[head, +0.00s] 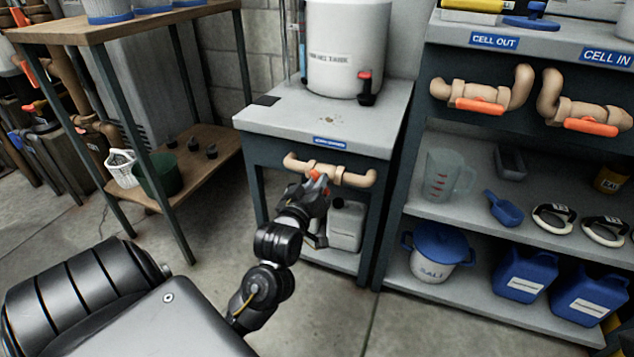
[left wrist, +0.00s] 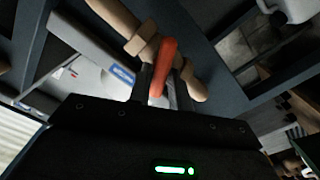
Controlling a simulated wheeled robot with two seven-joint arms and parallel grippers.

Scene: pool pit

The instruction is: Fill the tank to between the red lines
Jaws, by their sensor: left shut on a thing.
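A white tank (head: 343,45) stands on a grey-topped stand (head: 300,125). It has a black tap with a red top at its lower right. A thin upright tube (head: 302,45) shows at its left; I cannot make out red lines or a level. Below the stand's top, under a blue label (head: 329,143), runs a tan pipe valve (head: 352,179) with an orange-red handle. My left gripper (head: 317,187) is at this valve. In the left wrist view, my left gripper (left wrist: 162,88) is shut on the handle (left wrist: 166,58). My right gripper is not in view.
Right, a shelf unit (head: 404,200) bears two more orange-handled valves (head: 480,97), a clear jug (head: 446,175), a blue scoop (head: 505,208) and a salt bucket (head: 437,252). A white jug (head: 346,226) stands below the tank. A wooden shelf (head: 205,165) stands left. The floor between is clear.

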